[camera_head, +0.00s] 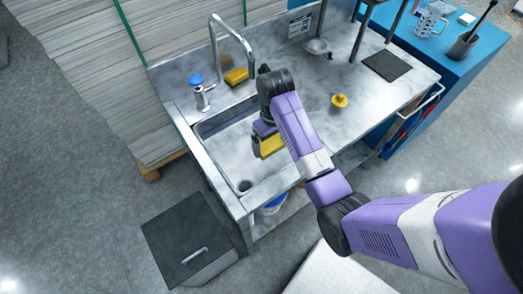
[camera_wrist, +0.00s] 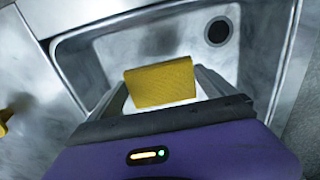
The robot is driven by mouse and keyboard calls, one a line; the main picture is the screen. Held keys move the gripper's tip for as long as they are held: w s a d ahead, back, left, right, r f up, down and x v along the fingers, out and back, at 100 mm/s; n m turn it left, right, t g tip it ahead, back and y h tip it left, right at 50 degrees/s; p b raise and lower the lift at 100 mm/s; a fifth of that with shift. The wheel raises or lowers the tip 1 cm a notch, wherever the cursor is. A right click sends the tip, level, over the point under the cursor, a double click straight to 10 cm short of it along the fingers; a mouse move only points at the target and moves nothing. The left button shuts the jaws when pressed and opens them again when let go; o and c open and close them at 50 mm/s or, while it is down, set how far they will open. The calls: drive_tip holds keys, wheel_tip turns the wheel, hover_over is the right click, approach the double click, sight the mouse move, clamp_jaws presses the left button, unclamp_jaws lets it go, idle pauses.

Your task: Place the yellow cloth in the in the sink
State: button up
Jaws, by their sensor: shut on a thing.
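The yellow cloth (camera_wrist: 160,84) is between my gripper's fingers in the wrist view, with the sink basin behind it. In the head view the yellow cloth (camera_head: 270,145) shows below my gripper (camera_head: 264,140), over the right part of the sink (camera_head: 222,152). My gripper (camera_wrist: 163,92) is shut on the cloth. The sink (camera_wrist: 98,60) is a grey metal basin with a dark round drain. I cannot tell whether the cloth touches the basin floor.
A curved faucet (camera_head: 214,40), a blue-topped dispenser (camera_head: 198,92) and a yellow sponge-like block (camera_head: 236,76) stand behind the sink. A yellow knobbed object (camera_head: 339,101) and a dark mat (camera_head: 386,66) are on the counter to the right. The basin's left part is clear.

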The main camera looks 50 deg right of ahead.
sight(270, 161)
wheel_tip(270, 161, down, 8)
drive_tip(key=shift+f, duration=0.1)
idle(0.4)
drive_tip(key=shift+f, duration=0.1)
drive_tip(key=o, duration=0.9)
drive_tip(key=shift+o, duration=0.2)
wheel_tip(270, 161, up, 12)
drive_tip(key=shift+r, duration=0.2)
